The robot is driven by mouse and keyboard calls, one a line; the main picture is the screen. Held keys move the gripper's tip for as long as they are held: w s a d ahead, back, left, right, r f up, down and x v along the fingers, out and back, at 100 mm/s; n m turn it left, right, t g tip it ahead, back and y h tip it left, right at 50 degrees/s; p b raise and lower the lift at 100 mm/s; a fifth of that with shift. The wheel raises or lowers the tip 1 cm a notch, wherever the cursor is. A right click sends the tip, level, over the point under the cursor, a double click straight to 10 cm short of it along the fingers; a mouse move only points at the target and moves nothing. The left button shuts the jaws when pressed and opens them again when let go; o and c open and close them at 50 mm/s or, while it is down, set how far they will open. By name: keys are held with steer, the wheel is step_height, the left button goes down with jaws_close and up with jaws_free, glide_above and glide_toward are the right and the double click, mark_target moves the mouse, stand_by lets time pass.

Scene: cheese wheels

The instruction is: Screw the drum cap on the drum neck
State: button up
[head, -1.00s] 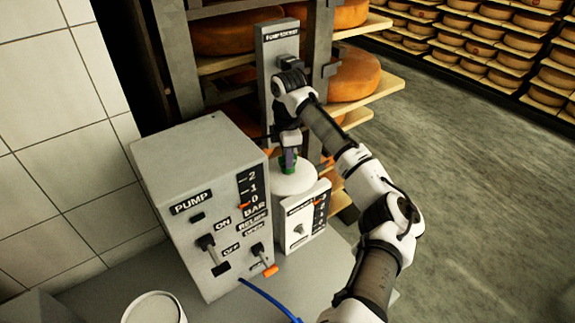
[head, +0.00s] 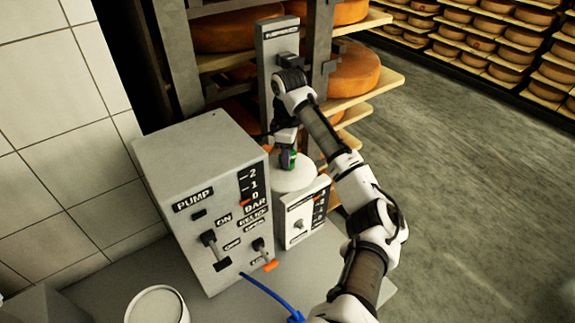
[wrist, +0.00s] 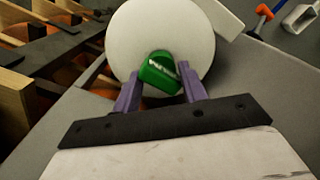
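The green drum cap (wrist: 158,75) is between the two purple fingers of my gripper (wrist: 158,84) in the wrist view. The fingers appear to press on it from both sides. In the head view the cap (head: 288,159) shows just above the white drum (head: 296,176), under my gripper (head: 287,150). The drum neck is hidden by the cap and fingers, so I cannot tell whether the cap is seated on it.
A grey pump box (head: 205,190) with switches stands left of the drum. A small switch panel (head: 303,222) is in front of it, and a tall grey socket post (head: 277,60) behind. A blue hose (head: 268,297) lies in front. Cheese shelves (head: 365,95) stand behind.

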steer(key=shift+o, duration=1.3)
steer(key=shift+r, duration=0.1)
step_height(320, 180, up, 7)
steer(key=shift+r+b, duration=0.15)
steer(key=shift+b, duration=0.3)
steer(key=shift+d, duration=0.1)
